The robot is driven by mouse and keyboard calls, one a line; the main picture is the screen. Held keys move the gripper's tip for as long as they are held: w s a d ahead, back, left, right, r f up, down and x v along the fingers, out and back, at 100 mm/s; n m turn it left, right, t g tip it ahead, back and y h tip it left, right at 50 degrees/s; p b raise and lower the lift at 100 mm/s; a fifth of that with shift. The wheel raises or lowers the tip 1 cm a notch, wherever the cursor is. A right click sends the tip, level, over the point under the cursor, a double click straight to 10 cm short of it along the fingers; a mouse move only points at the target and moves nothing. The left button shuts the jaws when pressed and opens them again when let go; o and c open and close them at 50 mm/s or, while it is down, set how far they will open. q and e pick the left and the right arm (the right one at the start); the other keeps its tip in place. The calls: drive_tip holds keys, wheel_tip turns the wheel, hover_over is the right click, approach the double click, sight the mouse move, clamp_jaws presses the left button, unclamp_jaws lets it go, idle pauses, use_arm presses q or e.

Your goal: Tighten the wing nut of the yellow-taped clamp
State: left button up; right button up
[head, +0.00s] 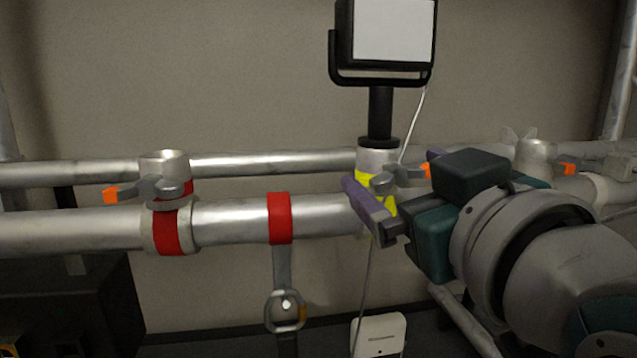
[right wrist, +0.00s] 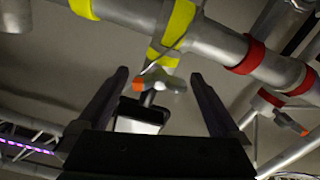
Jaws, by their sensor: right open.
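The yellow-taped clamp (head: 377,158) sits on the front truss tube and carries a lamp on a black post. Its grey wing nut (head: 398,178) has an orange tip and faces me. My right gripper (head: 388,178) is open, with one purple finger in front of the clamp's left side; the other finger is mostly hidden. In the right wrist view the wing nut (right wrist: 166,82) appears between the two spread fingers (right wrist: 160,78), apart from both, with yellow tape (right wrist: 180,22) behind it. I cannot tell how far the fingertips reach around it. My left gripper is not in view.
A red-taped clamp (head: 166,230) with its own wing nut is at the left. A red band (head: 280,218) holds a hanging strap. The lamp (head: 386,35) stands above, with a thin cable running down. Another clamp (head: 537,155) is behind my right arm. A white box (head: 380,335) is below.

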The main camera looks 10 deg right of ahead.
drive_tip(key=s+b, duration=0.1)
drive_tip(key=s, duration=0.8)
drive_tip(key=shift+s+d+b, duration=0.15)
drive_tip(key=shift+s+b, duration=0.15)
